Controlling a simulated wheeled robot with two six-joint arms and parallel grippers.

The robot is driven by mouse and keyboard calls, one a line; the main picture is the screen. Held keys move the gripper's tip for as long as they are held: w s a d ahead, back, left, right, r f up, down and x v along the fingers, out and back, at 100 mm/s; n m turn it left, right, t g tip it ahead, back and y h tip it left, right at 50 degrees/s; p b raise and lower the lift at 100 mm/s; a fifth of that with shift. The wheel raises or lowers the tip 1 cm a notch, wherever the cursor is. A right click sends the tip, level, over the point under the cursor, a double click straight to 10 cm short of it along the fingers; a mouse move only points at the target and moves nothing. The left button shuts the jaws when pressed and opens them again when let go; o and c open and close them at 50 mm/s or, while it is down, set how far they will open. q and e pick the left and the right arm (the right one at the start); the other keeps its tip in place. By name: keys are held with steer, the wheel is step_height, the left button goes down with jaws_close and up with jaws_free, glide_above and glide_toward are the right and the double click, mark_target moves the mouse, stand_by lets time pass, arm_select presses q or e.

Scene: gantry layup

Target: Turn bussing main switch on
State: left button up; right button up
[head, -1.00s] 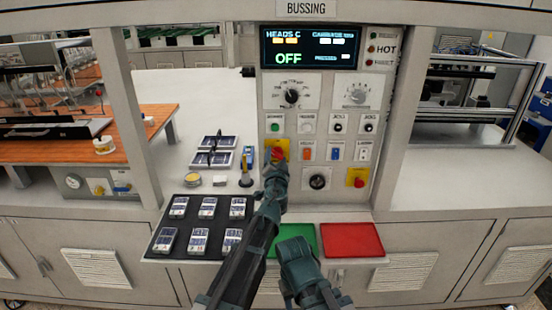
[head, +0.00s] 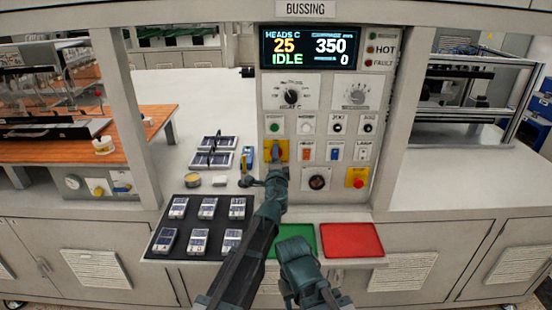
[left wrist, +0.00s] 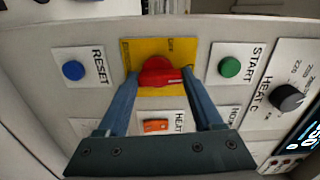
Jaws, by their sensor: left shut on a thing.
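The bussing main switch is a red rotary knob (left wrist: 158,72) on a yellow plate (left wrist: 131,48) in the left wrist view. In the head view its yellow plate (head: 268,146) shows on the panel's left side, and the knob is mostly hidden behind my gripper. My left gripper (head: 276,156) is at the knob, with its two fingers on either side in the left wrist view (left wrist: 160,85), shut on it. The display (head: 310,47) is lit and reads IDLE, 25, 350 and 0.
The panel has a green START button (left wrist: 229,67), a blue RESET button (left wrist: 73,70) and an orange rocker (left wrist: 156,126) close to the fingers. A red and yellow stop button (head: 358,177) sits lower right. Green and red mats (head: 351,240) and a black tray (head: 180,250) lie below.

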arm_select(q)
steer(key=shift+s+m, duration=0.1)
steer(key=shift+m, duration=0.4)
steer(key=o, duration=1.4)
steer(key=shift+c, duration=0.2)
